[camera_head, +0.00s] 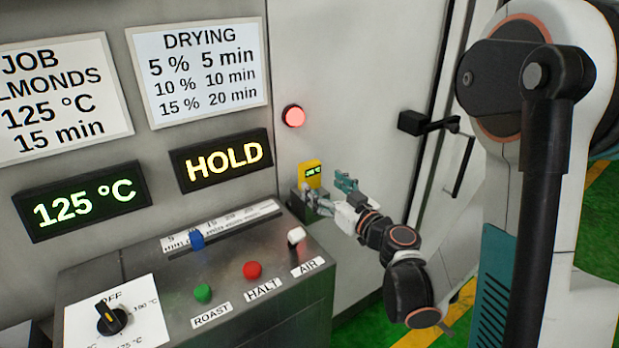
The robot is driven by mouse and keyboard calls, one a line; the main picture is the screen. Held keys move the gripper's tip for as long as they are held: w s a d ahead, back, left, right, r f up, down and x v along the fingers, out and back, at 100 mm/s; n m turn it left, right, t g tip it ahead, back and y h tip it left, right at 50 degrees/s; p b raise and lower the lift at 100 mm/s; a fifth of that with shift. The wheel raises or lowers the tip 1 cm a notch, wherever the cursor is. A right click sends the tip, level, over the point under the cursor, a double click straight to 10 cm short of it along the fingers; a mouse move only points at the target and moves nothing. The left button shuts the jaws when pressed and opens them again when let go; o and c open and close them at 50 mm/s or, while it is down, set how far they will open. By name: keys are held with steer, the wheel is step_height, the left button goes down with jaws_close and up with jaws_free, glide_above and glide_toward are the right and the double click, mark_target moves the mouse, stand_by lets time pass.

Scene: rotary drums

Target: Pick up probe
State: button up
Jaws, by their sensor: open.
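The probe appears to be the small yellow device (309,174) with a dark display. It stands upright at a dark grey holder (303,202) on the right back edge of the control console. My gripper (328,193) is open, just right of and slightly below the yellow device. One finger is beside the holder and the teal finger is farther right. I cannot tell whether either finger touches the device. The lower part of the device is hidden by the holder and the near finger.
A yellow "HOLD" display (222,160) and a lit red lamp (293,116) are behind. A black door handle (427,123) is at right.

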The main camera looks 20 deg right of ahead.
mark_target(313, 174)
steer(key=x, duration=0.2)
steer(key=b+x, duration=0.1)
steer(key=x, duration=0.2)
steer(key=b+x, duration=0.1)
steer(key=x, duration=0.2)
steer(key=shift+w+d, duration=0.15)
steer(key=shift+d, duration=0.25)
steer(key=shift+c, duration=0.3)
steer(key=c, duration=1.2)
steer(key=shift+c, duration=0.2)
